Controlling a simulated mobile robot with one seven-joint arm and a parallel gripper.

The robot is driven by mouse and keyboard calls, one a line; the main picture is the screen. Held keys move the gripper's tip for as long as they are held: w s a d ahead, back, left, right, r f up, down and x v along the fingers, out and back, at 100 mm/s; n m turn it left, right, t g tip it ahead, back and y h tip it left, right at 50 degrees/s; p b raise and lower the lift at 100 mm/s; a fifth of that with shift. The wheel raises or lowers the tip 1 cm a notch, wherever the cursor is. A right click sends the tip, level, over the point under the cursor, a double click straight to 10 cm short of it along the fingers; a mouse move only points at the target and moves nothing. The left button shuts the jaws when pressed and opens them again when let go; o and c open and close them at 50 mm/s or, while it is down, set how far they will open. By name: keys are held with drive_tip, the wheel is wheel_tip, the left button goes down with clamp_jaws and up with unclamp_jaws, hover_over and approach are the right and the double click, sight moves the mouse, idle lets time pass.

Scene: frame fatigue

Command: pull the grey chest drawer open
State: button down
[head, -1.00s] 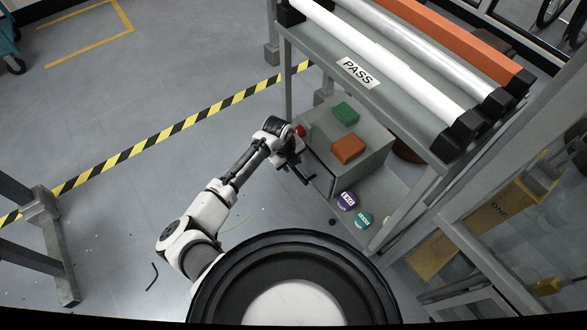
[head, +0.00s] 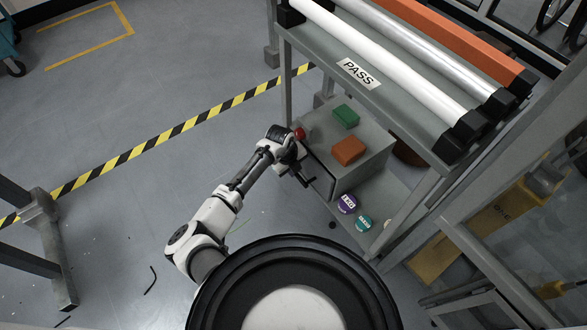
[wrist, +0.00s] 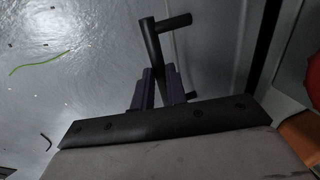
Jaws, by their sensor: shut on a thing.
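The grey chest (head: 372,148) stands on the lower shelf of the rack, its drawer side turned toward my arm. My gripper (head: 301,174) is at that side, partly hidden by my wrist. In the wrist view, the dark fingers of my gripper (wrist: 156,92) are shut around the black bar handle (wrist: 154,48), one on each side. The handle's far end bends toward the grey drawer front (wrist: 222,55). A dark strip runs beside the drawer front on its right. I cannot tell for sure whether it is a gap.
A green block (head: 346,115), an orange block (head: 348,151) and a red round thing (head: 299,133) are on or at the chest top. Purple (head: 347,203) and teal (head: 364,222) round items lie nearby. The rack's upper shelf (head: 407,112) overhangs. The floor to the left is open.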

drive_tip(key=s+a+p, duration=0.5)
drive_tip(key=s+a, duration=0.6)
drive_tip(key=a, duration=0.4)
drive_tip(key=shift+a, duration=0.15)
drive_tip(key=shift+s, duration=0.1)
drive_tip(key=c, duration=1.4)
unclamp_jaws()
drive_tip(key=p+v, duration=0.3)
drive_tip(key=v, duration=1)
drive_tip(key=shift+r, duration=0.45)
